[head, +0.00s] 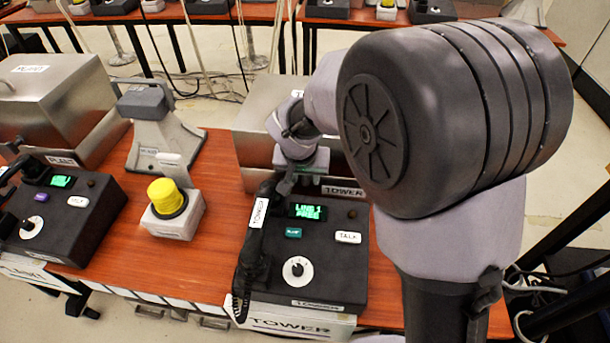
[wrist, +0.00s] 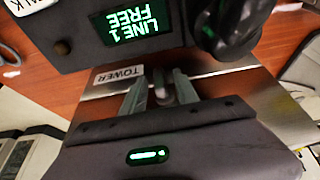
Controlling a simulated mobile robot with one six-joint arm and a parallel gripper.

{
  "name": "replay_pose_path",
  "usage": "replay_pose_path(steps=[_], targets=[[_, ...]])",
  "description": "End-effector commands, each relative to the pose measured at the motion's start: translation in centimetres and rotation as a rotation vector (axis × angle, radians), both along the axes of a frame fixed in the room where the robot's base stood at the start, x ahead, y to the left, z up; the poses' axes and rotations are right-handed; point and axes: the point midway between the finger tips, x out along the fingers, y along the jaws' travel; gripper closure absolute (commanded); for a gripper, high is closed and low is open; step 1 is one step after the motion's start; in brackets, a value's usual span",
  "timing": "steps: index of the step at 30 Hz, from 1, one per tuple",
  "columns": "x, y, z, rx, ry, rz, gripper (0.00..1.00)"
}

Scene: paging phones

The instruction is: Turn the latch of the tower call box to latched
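The tower call box (head: 262,125) is a metal box behind the black TOWER phone, with a TOWER label on its front. My arm hides much of it in the head view. In the wrist view its metal front (wrist: 215,78) and TOWER label (wrist: 118,74) show. A small grey piece, apparently the latch (wrist: 161,92), sits beside the label. My gripper (wrist: 160,78) is at the box front, its two fingers apart on either side of this piece. Contact and the latch's exact angle cannot be told. In the head view the gripper (head: 290,182) is small and partly hidden.
The TOWER phone (head: 325,270) stands close in front, its screen reading LINE 1 FREE, with a handset (head: 256,235) on its left. A yellow button (head: 167,196), a grey desk device (head: 160,125) and the PLANT box (head: 55,90) and phone (head: 70,225) lie left.

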Motion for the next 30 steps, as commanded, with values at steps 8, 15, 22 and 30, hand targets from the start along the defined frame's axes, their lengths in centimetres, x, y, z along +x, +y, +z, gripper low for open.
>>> replay_pose_path(steps=[8, 15, 22, 30], targets=[[-2.3, 0.6, 6.5, 0.001, -0.003, 0.002, 0.64], [-4.8, 1.2, 12.6, 0.002, -0.003, 0.002, 0.64], [-6.2, 1.5, 15.6, 0.001, 0.0, 0.001, 0.64], [-6.4, 1.5, 15.8, 0.001, 0.001, 0.001, 0.64]])
